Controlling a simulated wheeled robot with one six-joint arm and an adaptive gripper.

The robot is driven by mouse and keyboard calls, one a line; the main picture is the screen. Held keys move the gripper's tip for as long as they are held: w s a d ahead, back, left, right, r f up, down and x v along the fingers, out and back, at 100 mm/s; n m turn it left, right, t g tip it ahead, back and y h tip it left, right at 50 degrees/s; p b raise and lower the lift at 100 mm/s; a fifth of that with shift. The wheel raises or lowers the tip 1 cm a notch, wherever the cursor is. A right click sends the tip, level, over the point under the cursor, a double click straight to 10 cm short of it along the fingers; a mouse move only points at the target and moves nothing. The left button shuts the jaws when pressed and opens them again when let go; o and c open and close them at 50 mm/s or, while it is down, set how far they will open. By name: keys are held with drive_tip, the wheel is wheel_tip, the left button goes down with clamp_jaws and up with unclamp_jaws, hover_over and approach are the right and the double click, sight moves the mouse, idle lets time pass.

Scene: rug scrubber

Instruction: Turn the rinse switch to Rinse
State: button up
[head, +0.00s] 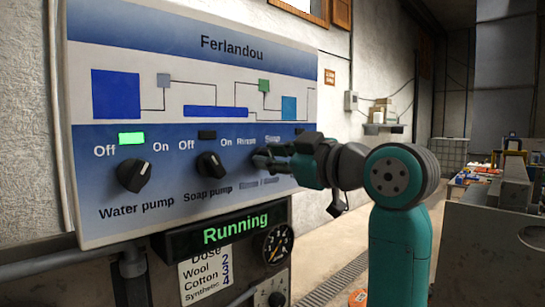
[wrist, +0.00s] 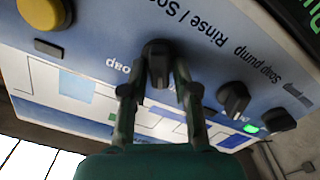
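The rinse switch (wrist: 157,65) is a black rotary knob on the panel, marked "Rinse / Soap", seen upside down in the wrist view. In the head view my gripper hides most of it, below the "Rinse" and "Soap" labels. My gripper (head: 268,160) reaches the panel from the right. In the wrist view its two fingers (wrist: 158,88) stand on either side of the knob, with a gap showing between them and the knob. I cannot tell which way its pointer faces.
The water pump knob (head: 134,175) and soap pump knob (head: 211,166) sit left of the switch. A green lamp (head: 132,139) is lit. The display (head: 222,233) reads "Running". A yellow button (wrist: 45,12) is near the switch. A gauge (head: 277,244) is below.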

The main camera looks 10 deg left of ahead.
drive_tip(key=shift+o, duration=0.3)
drive_tip(key=v, duration=1.2)
drive_tip(key=shift+s, duration=0.1)
drive_tip(key=v, duration=0.9)
